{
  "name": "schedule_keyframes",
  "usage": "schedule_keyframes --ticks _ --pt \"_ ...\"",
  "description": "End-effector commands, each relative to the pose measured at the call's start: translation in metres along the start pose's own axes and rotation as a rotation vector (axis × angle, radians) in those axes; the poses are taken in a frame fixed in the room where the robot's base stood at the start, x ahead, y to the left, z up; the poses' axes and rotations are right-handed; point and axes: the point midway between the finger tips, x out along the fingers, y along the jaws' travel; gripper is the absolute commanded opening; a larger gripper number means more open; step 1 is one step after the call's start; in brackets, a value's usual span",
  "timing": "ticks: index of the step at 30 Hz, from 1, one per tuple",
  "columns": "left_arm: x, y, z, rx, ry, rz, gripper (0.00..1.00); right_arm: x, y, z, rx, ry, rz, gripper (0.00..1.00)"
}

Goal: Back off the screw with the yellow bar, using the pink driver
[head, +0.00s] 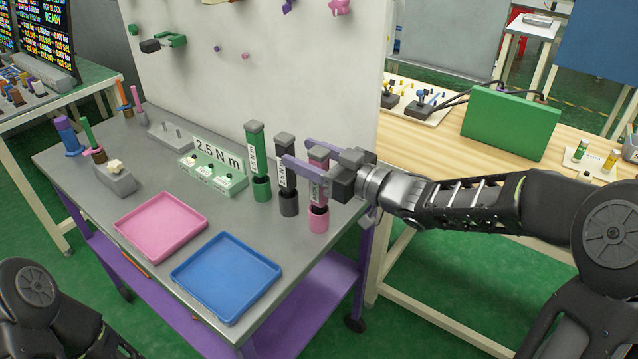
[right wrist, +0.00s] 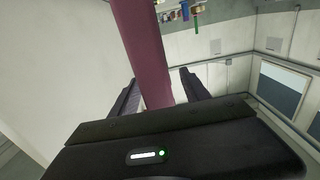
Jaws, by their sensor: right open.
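The pink driver (head: 319,190) stands upright in a pink holder at the right edge of the grey bench. My right gripper (head: 305,158) is open, its two purple fingers around the upper part of this driver. In the right wrist view the pink shaft (right wrist: 142,50) passes between the dark fingers; whether they touch it I cannot tell. A green block (head: 213,176) with several dark round tops and a "2.5 N m" sign lies on the bench to the left. I cannot make out a screw with a yellow bar. My left gripper is out of view.
A black driver (head: 288,180) and a green driver (head: 259,165) stand close left of the pink one. A pink tray (head: 161,227) and a blue tray (head: 226,277) lie at the front. A white panel (head: 290,70) rises behind the bench.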

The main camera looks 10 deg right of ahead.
Motion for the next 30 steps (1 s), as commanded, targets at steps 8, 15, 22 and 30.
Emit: schedule_keyframes --ticks 8,15,22,30 --pt "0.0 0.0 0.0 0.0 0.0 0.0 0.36 -0.0003 0.0001 0.0001 0.0 0.0 0.0 0.52" --pt "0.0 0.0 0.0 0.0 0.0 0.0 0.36 -0.0003 0.0001 0.0001 0.0 0.0 0.0 0.32" --pt "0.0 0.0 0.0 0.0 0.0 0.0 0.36 -0.0003 0.0001 0.0 0.0 0.0 0.0 0.14" --pt "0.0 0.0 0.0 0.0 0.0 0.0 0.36 -0.0003 0.0002 0.0001 0.0 0.0 0.0 0.0"
